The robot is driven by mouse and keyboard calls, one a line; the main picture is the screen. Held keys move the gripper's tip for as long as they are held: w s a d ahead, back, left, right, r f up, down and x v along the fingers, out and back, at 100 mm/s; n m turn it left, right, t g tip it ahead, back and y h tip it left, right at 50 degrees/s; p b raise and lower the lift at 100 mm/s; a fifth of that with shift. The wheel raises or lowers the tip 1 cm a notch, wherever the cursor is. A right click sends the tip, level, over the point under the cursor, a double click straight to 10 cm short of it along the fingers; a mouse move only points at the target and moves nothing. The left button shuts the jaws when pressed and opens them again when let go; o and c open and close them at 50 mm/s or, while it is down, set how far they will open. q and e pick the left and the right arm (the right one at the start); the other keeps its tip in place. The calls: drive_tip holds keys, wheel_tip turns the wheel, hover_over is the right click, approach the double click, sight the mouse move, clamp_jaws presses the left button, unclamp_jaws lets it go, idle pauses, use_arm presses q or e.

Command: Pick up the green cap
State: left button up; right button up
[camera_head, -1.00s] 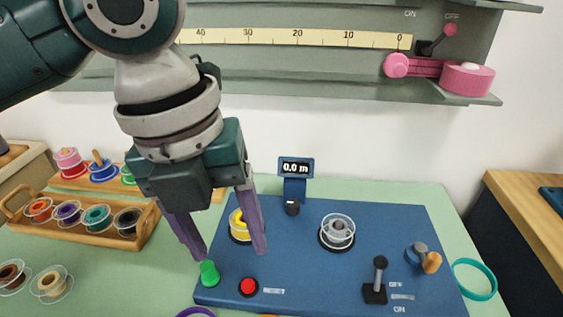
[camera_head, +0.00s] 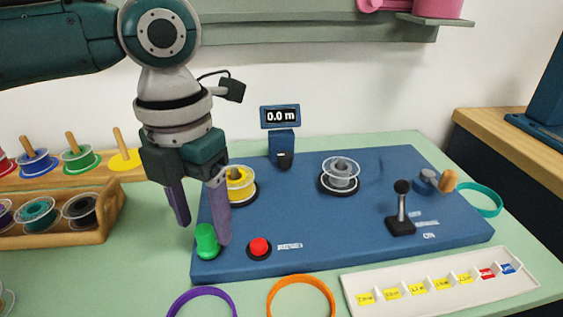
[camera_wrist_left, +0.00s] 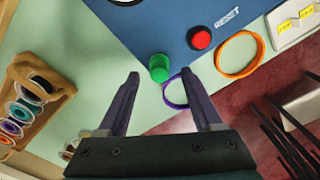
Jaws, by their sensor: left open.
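The green cap (camera_head: 207,241) stands upright at the front left corner of the blue board (camera_head: 330,240), left of a red button (camera_head: 259,247). My left gripper (camera_head: 203,233) is open, pointing down, its fingertips just above and around the cap's height in the head view. In the left wrist view the green cap (camera_wrist_left: 159,67) lies between the two spread fingertips (camera_wrist_left: 159,75), slightly beyond them. I cannot tell if a finger touches it. My right gripper is not in view.
A purple ring (camera_head: 200,300) and an orange ring (camera_head: 301,294) lie in front of the board. A white label tray (camera_head: 350,290) is at the front right. A wooden spool tray (camera_head: 112,207) is at left. A lever (camera_head: 401,208) stands on the board.

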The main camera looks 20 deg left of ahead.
use_arm(q)
wheel_tip(320, 180, down, 3)
drive_tip(key=shift+r, duration=0.1)
clamp_jaws()
idle(0.5)
